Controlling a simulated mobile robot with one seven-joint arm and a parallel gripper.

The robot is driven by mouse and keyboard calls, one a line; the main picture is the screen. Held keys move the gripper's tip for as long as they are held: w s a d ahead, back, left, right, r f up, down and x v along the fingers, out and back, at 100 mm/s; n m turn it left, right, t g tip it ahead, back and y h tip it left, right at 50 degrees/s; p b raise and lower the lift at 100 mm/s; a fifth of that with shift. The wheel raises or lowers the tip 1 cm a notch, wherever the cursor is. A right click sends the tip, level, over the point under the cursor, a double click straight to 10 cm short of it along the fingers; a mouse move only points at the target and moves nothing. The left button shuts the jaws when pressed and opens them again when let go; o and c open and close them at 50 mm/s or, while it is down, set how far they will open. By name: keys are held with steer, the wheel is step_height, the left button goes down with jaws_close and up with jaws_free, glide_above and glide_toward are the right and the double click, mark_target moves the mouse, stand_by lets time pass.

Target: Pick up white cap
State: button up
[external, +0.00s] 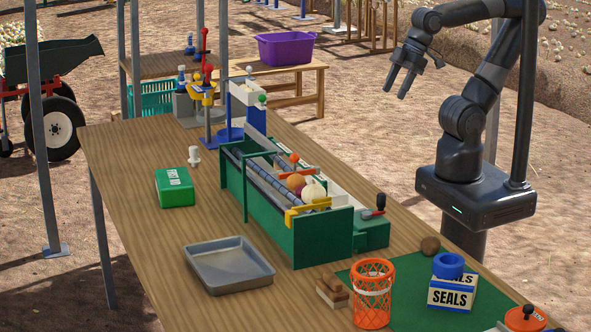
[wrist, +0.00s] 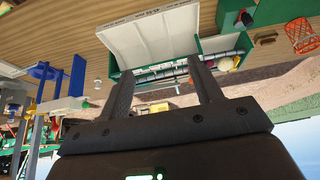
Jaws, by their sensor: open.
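A small white object (external: 194,155), which looks like the white cap, stands on the wooden table behind the green first-aid box. A small white shape shows on the wood in the wrist view (wrist: 97,82), but I cannot tell for sure that it is the same thing. My gripper (external: 397,85) is raised in the air to the right of the table, far from the cap. In the wrist view its two fingers (wrist: 163,88) are apart with nothing between them.
The green onion elevator (external: 322,235) stands mid-table between my arm and the cap. The green first-aid box (external: 175,187) and a grey tray (external: 228,266) are on the left. A blue stand (external: 243,108) rises behind.

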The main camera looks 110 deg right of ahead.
steer(key=shift+c, duration=0.5)
steer(key=w+d+r+m, duration=0.2)
steer(key=w+d, duration=0.1)
steer(key=w, duration=0.4)
steer(key=w+d+r+m, duration=0.2)
steer(key=w+d, duration=0.1)
steer(key=w, duration=0.3)
steer(key=m+g+h, duration=0.4)
steer(key=m, duration=0.6)
glide_above(193, 156)
steer(key=s+a, duration=0.2)
steer(key=a, duration=0.1)
step_height(193, 156, down, 22)
steer(key=f, duration=0.1)
steer(key=shift+m, duration=0.3)
steer(key=x, duration=0.5)
steer(key=d+x, duration=0.1)
steer(key=x, duration=0.5)
steer(key=shift+r, duration=0.25)
steer(key=shift+c, duration=0.3)
